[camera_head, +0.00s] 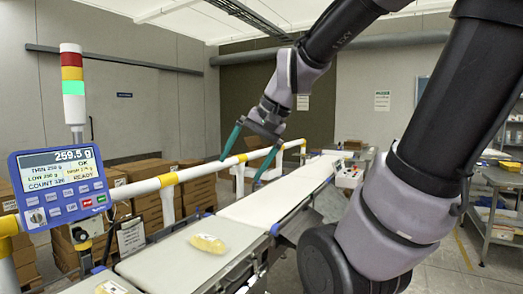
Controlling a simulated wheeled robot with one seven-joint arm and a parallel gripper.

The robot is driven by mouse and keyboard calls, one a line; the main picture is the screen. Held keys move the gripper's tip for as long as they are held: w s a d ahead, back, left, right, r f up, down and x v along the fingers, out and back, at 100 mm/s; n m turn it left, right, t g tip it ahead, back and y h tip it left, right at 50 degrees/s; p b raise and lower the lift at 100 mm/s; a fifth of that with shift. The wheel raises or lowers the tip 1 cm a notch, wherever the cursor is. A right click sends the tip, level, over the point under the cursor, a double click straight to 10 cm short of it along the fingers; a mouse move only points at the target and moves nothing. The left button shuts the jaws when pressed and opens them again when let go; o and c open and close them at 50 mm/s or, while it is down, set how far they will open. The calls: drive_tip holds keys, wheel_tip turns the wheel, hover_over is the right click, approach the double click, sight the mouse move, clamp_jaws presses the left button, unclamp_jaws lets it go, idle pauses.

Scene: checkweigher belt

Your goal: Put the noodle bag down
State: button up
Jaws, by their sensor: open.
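A yellow bag (208,243), which looks like the noodle bag, lies flat on the near white belt (165,262). My gripper (238,174) is open and empty, with its two teal fingers spread apart and pointing down. It hangs above and beyond the bag, up and to the right of it in the picture, and does not touch it. Part of a second pale yellow bag (111,287) shows at the bottom edge.
The blue checkweigher display (62,186) at left reads 259.5 g, OK and READY. A signal tower (73,88) behind it shows green. A white and yellow rail (188,174) runs along the belt's far side. Stacked cartons (148,205) stand beyond; a metal rack (495,205) stands at right.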

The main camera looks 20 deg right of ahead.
drive_tip(key=s+d+r+t+h, duration=0.1)
drive_tip(key=s+d+r+n+t+h, duration=0.1)
drive_tip(key=d, duration=0.1)
drive_tip(key=shift+s+d+r+n, duration=0.15)
drive_tip(key=shift+s+r+n, duration=0.15)
drive_tip(key=shift+s+r, duration=0.1)
